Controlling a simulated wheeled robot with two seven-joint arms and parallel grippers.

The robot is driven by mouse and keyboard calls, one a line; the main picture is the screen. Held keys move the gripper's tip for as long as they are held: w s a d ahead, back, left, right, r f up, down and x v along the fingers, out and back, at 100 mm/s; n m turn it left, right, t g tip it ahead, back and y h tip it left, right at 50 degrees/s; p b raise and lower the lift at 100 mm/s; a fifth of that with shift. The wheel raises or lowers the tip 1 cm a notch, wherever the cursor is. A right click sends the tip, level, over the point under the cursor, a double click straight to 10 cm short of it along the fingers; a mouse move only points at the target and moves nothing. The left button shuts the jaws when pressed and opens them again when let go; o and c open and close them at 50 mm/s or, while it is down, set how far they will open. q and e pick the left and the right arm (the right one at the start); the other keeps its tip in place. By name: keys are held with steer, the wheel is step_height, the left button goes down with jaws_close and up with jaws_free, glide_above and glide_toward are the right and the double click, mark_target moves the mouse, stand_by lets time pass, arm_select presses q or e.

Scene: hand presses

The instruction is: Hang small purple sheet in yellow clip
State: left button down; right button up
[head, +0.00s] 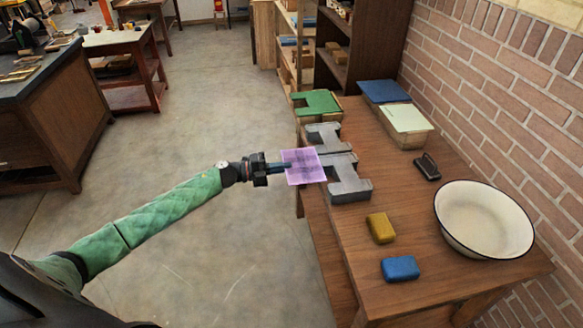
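My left gripper (289,166) reaches in from the left and is shut on the sheet's left side. The sheet is held over the table's left edge, overlapping the grey press parts in the picture. My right gripper is not in view. I cannot make out a yellow clip in this view.
Grey metal press parts (350,188) and a green one (318,101) stand along the wooden table's (350,246) left edge. A yellow block (381,228), a blue block (400,268), a black tool (427,166) and a white basin (484,220) lie nearer. A brick wall borders the right.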

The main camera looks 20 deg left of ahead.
arm_select(q)
steer(key=b+v, duration=0.1)
steer(key=v, duration=0.6)
stand_by(0.6)
